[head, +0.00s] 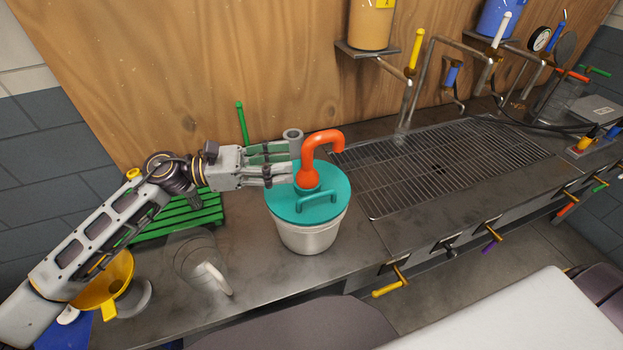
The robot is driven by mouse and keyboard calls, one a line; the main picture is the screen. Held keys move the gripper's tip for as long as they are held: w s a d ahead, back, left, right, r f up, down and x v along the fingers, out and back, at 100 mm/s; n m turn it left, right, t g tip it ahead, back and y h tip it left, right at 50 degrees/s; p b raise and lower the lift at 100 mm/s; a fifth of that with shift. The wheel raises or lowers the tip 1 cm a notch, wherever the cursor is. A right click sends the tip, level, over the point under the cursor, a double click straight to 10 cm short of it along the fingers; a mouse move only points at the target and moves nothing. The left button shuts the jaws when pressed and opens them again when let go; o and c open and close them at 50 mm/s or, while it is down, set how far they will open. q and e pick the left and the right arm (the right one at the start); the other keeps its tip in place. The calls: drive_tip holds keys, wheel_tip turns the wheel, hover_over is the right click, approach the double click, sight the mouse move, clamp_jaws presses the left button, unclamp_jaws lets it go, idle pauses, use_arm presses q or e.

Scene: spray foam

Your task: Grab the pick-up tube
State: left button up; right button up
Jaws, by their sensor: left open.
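A white bucket (308,238) with a teal lid (330,192) stands on the metal counter. An orange-red hooked pipe (322,140) rises upright from the lid, beside a teal handle. I cannot tell for sure which of these two is the pick-up tube. My left gripper (288,162) reaches in from the left above the lid's left edge. My right gripper is out of view.
A green slatted rack (190,212) lies behind my left arm. A clear jug (203,265) and a yellow funnel (103,285) are at the front left. A metal grate (440,170) is on the right, with taps and pipes behind it. Colored valve handles line the front edge.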

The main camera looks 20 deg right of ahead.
use_arm(q)
drive_tip(key=shift+s+d, duration=0.1)
drive_tip(key=shift+d, duration=0.4)
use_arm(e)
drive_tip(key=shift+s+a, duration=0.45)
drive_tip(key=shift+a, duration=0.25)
